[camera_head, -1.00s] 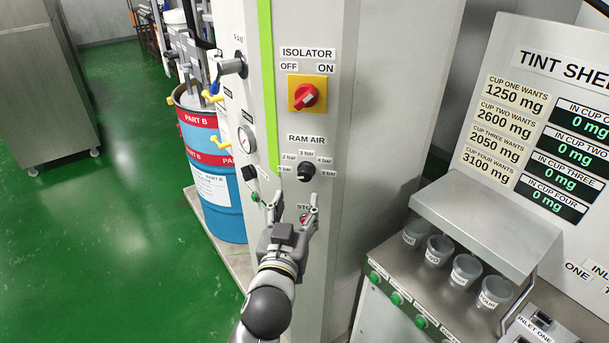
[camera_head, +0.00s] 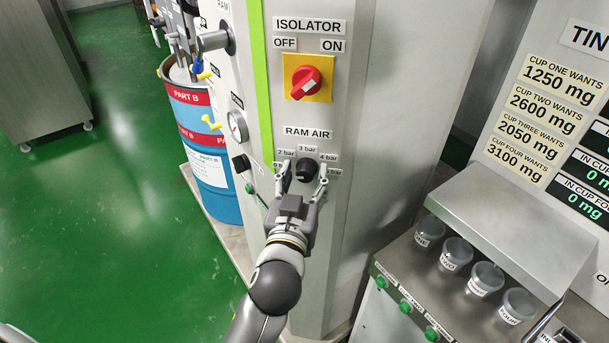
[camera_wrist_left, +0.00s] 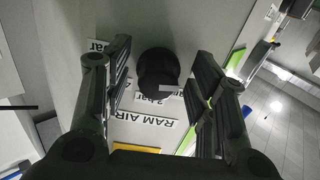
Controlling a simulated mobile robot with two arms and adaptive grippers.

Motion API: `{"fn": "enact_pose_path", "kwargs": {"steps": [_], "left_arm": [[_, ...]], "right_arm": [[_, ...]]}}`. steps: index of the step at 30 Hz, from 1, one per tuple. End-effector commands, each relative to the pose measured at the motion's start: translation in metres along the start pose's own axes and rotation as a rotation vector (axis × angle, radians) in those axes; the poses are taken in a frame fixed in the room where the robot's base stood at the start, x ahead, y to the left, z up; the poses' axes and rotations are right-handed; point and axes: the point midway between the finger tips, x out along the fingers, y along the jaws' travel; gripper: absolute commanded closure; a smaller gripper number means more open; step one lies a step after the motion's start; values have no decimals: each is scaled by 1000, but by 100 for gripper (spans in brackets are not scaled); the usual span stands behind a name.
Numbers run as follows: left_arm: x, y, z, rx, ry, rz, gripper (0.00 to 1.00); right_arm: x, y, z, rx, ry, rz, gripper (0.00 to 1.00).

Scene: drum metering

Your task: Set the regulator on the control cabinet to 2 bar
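The regulator is a black round knob (camera_head: 306,170) under the RAM AIR label (camera_head: 308,132) on the light grey control cabinet (camera_head: 350,150). My left gripper (camera_head: 304,176) is open, with one finger on each side of the knob. In the left wrist view the knob (camera_wrist_left: 158,75) stands between the fingers, with a visible gap on both sides. I cannot tell which label the knob points at. My right gripper is not in view.
A red isolator switch (camera_head: 306,82) on a yellow plate sits above the regulator. A pressure gauge (camera_head: 237,126) is on the cabinet's left face. A blue drum (camera_head: 212,192) stands at left. The tint shelf with several cups (camera_head: 485,279) is at right.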

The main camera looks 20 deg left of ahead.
Motion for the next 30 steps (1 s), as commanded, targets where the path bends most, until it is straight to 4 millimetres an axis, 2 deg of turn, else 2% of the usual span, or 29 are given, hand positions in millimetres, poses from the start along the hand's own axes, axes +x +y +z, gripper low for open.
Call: {"fn": "enact_pose_path", "kwargs": {"steps": [2,11,20,30], "left_arm": [[0,0,0,0,0,0,53],[0,0,0,0,0,0,92],[0,0,0,37,-1,-1,93],[1,-2,-2,257,-2,-2,93]], "right_arm": [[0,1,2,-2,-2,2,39],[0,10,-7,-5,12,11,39],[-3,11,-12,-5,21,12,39],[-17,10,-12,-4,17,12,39]]}}
